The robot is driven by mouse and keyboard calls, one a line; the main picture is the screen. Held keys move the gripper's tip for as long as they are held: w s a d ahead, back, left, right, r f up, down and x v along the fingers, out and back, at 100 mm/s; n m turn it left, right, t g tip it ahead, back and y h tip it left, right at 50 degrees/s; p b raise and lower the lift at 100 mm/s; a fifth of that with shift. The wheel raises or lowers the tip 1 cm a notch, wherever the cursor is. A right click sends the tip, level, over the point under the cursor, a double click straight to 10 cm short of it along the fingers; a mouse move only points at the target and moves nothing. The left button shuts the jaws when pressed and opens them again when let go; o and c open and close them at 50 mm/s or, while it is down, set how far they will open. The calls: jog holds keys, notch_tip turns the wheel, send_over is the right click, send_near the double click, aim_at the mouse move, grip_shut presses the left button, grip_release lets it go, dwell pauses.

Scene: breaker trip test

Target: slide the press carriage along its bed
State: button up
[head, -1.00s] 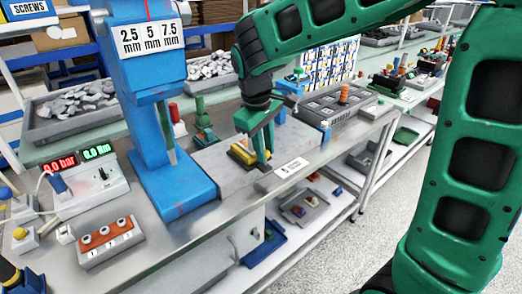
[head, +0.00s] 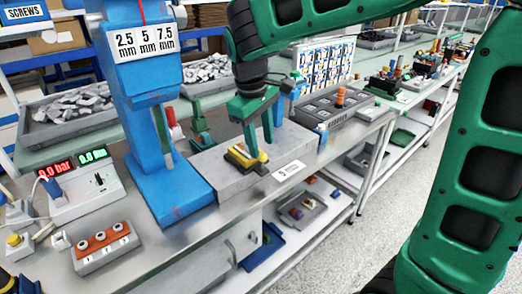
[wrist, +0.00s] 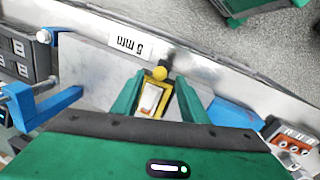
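The blue press (head: 170,190) stands on the bench with a scale plate marked 2.5, 5 and 7.5 mm. A yellow-and-dark block (head: 246,158), seemingly the carriage, sits on the slab, right of the press column. In the wrist view this block (wrist: 153,100) has a round yellow knob (wrist: 160,73) and a pale insert.
A gauge box (head: 85,185) with red and green readouts and an orange-topped switch box (head: 105,246) stand left of the press. The bench's front edge is close to the slab; a shelf is below.

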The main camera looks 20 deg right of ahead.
notch_tip(320, 180, up, 6)
jog(key=a, duration=0.1)
jog(key=shift+s+r, duration=0.25)
jog(key=shift+s, duration=0.15)
